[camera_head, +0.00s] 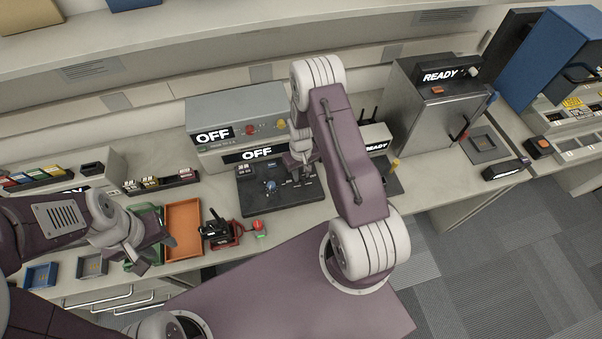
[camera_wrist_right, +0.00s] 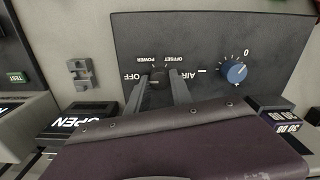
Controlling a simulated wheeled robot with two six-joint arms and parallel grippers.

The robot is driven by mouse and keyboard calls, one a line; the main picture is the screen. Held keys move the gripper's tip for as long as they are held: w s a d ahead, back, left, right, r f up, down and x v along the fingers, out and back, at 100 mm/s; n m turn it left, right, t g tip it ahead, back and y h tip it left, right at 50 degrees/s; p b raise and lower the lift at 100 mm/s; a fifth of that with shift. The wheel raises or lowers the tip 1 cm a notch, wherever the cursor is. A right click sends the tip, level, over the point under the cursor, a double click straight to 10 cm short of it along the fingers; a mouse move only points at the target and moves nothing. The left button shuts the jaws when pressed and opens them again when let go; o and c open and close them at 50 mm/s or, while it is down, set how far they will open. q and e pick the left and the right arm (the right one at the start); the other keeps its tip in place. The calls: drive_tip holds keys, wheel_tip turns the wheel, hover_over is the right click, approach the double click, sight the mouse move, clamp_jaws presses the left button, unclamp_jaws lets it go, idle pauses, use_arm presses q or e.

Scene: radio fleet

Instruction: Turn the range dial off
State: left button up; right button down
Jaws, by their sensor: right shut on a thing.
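The black control panel (camera_head: 252,199) lies on the counter below a display (camera_head: 256,154) that reads OFF. My right gripper (camera_head: 303,172) reaches down onto the panel's right part. In the right wrist view, its two fingers (camera_wrist_right: 158,84) are shut on a small dark dial (camera_wrist_right: 157,74), mostly hidden between them. OFF, POWER, OFFSET and AIR are printed around it; the dial's pointer is hard to read. A blue knob (camera_wrist_right: 234,71) is beside it, apart from the fingers. My left gripper (camera_head: 155,250) is open and empty at the left, over the trays.
An orange tray (camera_head: 183,228) and a black and red device (camera_head: 221,232) are left of the panel. A grey unit marked OFF (camera_head: 235,104) stands behind it. A metal box marked READY (camera_head: 432,115) stands to the right.

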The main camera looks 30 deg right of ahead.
sight(301, 175)
drive_tip(key=shift+w+r, duration=0.1)
drive_tip(key=shift+w, duration=0.05)
drive_tip(key=c, duration=1.3)
unclamp_jaws()
drive_tip(key=shift+o, duration=0.9)
drive_tip(key=shift+r, duration=0.25)
wheel_tip(301, 175, up, 9)
drive_tip(key=b, duration=0.1)
drive_tip(key=shift+s+f+b, duration=0.2)
drive_tip(key=shift+b, duration=0.1)
